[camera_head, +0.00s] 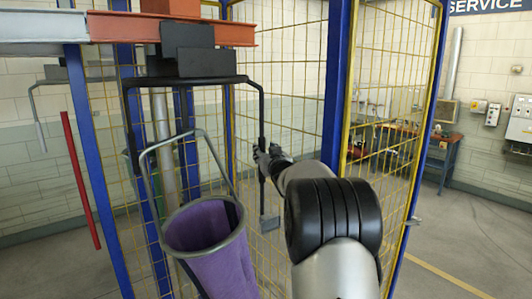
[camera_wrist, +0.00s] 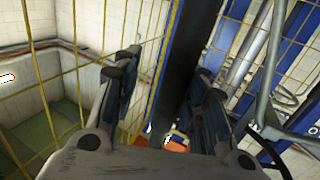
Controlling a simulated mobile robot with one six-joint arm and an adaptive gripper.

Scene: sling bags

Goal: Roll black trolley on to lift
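The black trolley (camera_head: 187,48) is a dark block at the overhead rail, with a wide black hanger frame (camera_head: 190,81) below it. It is at the orange rail section (camera_head: 120,28), which meets a grey rail section (camera_head: 40,26) on the left. I cannot tell which part is the lift. My gripper (camera_head: 268,158) is at the hanger's right upright bar. In the wrist view my gripper (camera_wrist: 165,68) has its fingers apart, with the dark bar (camera_wrist: 182,65) between them. A gap shows between the left finger and the bar.
A purple sling bag (camera_head: 212,260) in a grey ring with a looped handle hangs in front of the hanger; its attachment is unclear. Blue posts (camera_head: 338,80) and yellow mesh panels (camera_head: 395,120) enclose the area. A red bar (camera_head: 80,180) is at left. Floor (camera_head: 465,235) is clear at right.

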